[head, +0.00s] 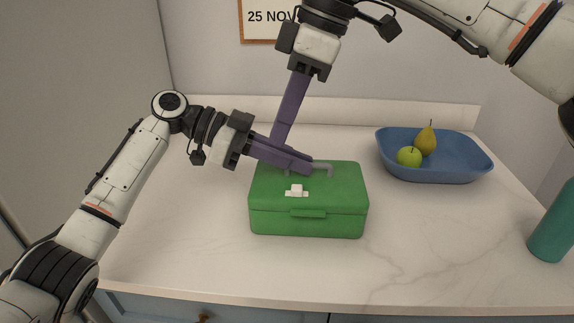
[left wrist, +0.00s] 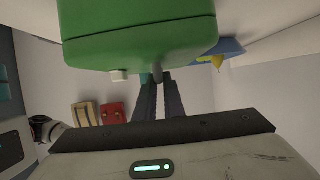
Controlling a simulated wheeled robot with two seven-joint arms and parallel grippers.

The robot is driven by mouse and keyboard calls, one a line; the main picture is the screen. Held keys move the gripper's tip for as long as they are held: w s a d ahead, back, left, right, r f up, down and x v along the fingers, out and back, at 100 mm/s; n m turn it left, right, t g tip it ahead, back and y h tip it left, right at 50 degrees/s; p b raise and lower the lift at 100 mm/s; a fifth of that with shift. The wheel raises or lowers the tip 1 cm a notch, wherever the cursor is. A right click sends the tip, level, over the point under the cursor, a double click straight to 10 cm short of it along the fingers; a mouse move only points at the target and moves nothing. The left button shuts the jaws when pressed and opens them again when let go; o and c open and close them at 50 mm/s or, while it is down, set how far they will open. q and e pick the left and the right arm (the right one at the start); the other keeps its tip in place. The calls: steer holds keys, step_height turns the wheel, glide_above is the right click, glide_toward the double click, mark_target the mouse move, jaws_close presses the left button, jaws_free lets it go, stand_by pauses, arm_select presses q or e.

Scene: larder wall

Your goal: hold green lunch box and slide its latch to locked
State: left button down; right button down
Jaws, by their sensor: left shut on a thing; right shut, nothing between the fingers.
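The green lunch box (head: 308,222) sits closed on the pale counter; it also fills the top of the left wrist view (left wrist: 140,22). Its grey carry handle (head: 328,168) rises from the lid. My left gripper (head: 308,164) is shut on this handle, and its fingers partly cover it. The white latch (head: 296,190) is on the lid in front of the handle, its knob near the middle of its short white strip. My right gripper (head: 277,143) is shut and empty, pointing down behind my left fingers, which hide its lowest tip. It is apart from the latch.
A teal object (head: 553,228) is at the right edge. The counter (head: 430,250) in front of and right of the box is clear.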

mark_target(308, 195)
steer(key=x, duration=0.9)
steer(key=shift+f, duration=0.1)
steer(key=d, duration=0.2)
steer(key=shift+d+f, duration=0.35)
steer(key=shift+d, duration=0.5)
steer(key=d, duration=0.4)
steer(key=shift+d, duration=0.35)
arm_select(q)
steer(key=shift+a, duration=0.1)
